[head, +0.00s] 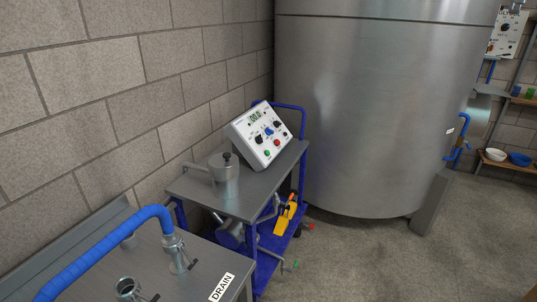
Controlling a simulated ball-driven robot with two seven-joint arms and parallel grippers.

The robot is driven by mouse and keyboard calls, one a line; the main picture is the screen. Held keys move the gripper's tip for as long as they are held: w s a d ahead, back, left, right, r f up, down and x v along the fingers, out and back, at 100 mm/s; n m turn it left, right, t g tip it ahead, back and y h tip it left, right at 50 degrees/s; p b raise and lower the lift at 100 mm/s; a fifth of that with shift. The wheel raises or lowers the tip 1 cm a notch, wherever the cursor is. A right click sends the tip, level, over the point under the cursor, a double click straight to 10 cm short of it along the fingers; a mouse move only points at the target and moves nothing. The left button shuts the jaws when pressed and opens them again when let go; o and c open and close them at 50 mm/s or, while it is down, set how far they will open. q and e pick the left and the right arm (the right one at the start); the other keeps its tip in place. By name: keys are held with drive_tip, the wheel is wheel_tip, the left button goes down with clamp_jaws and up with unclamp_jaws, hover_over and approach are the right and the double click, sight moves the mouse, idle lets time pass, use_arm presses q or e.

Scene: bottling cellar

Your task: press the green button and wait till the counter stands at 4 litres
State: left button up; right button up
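A white control box (258,134) with a sloping front stands on a grey-topped cart, near the wall and the big tank. Neither of my grippers is in view, and nothing touches the box.
A steel pot (224,181) stands on the cart top (205,192) left of the box. A bench with a blue hose (105,250) and a DRAIN label (221,287) is in front. A large steel tank (375,110) stands behind. The floor (400,260) at right is clear.

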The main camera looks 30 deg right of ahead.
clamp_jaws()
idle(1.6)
